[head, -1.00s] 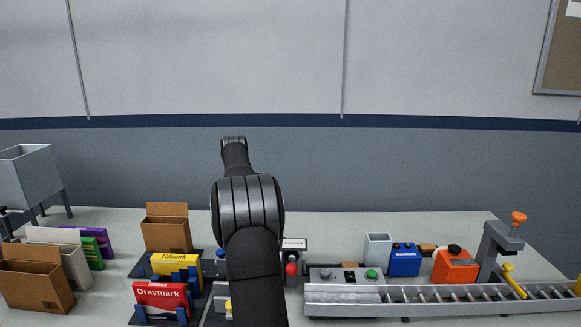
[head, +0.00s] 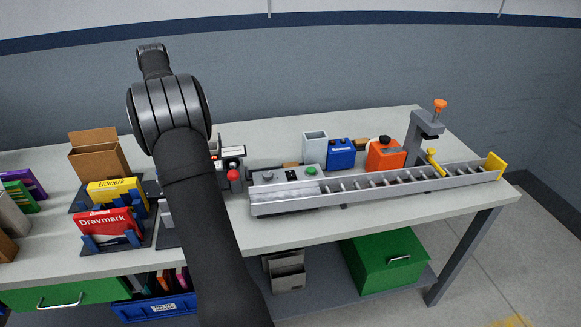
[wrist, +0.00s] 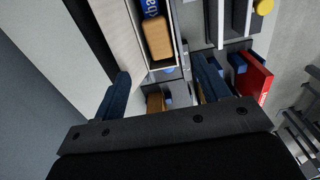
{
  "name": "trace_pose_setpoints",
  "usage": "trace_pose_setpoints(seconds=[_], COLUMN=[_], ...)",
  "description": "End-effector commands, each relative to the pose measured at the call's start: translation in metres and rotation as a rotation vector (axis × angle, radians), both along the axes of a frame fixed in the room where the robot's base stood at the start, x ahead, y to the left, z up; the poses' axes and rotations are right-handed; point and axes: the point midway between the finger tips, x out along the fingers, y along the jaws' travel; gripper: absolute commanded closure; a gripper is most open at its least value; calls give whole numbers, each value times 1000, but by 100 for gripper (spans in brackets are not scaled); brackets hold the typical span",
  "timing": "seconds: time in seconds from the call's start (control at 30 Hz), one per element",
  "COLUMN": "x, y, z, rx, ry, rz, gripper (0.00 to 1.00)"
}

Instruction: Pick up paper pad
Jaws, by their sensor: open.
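I cannot make out a thing that is clearly a paper pad in either view. In the wrist view my gripper (wrist: 163,84) is open, with its two dark blue fingers spread apart and no thing held between them. Beyond the fingertips is a pale-rimmed open box (wrist: 128,38) with a tan block (wrist: 158,37) and a blue lettered item inside. In the head view my arm rises through the left middle and the gripper is hidden.
A red Dravmark pack (head: 107,226) and a yellow Fidmark pack (head: 117,191) stand in blue holders at the left. A cardboard box (head: 97,158) is behind them. A roller conveyor (head: 375,190) fills the right side. A green drawer box (head: 385,262) sits below the table.

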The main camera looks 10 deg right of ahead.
Motion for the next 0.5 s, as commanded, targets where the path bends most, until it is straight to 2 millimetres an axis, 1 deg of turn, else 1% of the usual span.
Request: trace_pose_setpoints(seconds=[0.2, 0.27, 0.33, 0.37, 0.5], x=[0, -1, -1, -1, -1], y=[0, 0, 0, 0, 0], z=[-3, -3, -3, -3, -4], rx=[-1, -1, -1, -1, -2], ry=[5, 5, 6, 6, 8], rz=[0, 0, 0, 0, 0], gripper=[32, 43, 57, 58, 58])
